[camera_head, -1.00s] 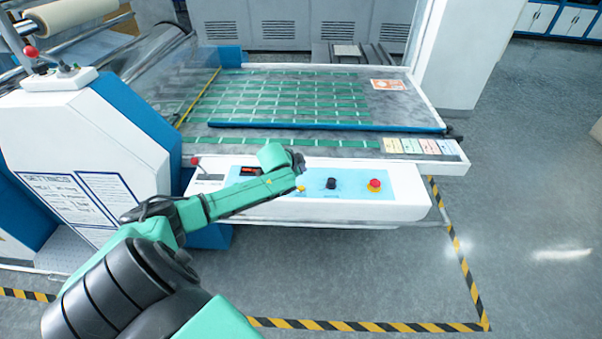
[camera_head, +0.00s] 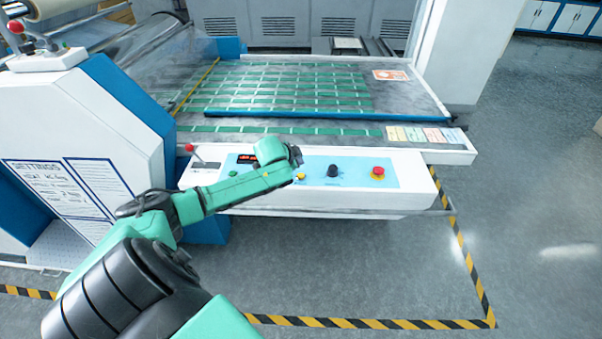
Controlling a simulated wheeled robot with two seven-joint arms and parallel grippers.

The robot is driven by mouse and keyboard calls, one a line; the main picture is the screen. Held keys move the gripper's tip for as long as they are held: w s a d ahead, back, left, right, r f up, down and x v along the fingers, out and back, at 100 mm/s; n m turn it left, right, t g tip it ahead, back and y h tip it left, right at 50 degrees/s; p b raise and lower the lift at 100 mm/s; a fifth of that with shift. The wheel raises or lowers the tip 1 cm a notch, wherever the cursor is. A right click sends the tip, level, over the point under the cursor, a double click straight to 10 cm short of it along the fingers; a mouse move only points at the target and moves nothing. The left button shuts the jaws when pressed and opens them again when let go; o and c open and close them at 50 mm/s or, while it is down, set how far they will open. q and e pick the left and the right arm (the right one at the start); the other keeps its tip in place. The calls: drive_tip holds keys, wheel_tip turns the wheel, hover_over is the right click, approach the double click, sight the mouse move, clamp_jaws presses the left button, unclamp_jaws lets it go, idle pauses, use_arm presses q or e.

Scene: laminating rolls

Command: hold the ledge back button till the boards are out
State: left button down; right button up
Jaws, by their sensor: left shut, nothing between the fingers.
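My left gripper (camera_head: 296,157) is dark, shut and empty, at the end of the green arm. In the picture its tip overlaps the control panel (camera_head: 405,189) just above a yellow button (camera_head: 300,177); I cannot tell whether it touches anything. A green button (camera_head: 233,173), a black knob (camera_head: 332,171) and a red button on a yellow base (camera_head: 377,172) are also on the panel. No label marks the ledge back button clearly. Behind the panel, the grey table (camera_head: 395,95) has rows of green strips and a blue bar (camera_head: 325,115) along its front. My right gripper is out of view.
A lever with a red knob (camera_head: 190,148) stands at the panel's left end. The white machine housing (camera_head: 80,130) rises on the left. A rail (camera_head: 400,212) runs below the panel. Yellow-black tape (camera_head: 380,323) marks the floor, which is clear to the right.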

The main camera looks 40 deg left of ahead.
sight(298, 177)
use_arm(q)
wheel_tip(298, 177, down, 3)
drive_tip(key=shift+f+b, duration=0.15)
drive_tip(key=shift+b, duration=0.45)
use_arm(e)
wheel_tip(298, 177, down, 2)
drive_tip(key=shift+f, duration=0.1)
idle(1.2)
use_arm(q)
drive_tip(key=shift+f, duration=0.4)
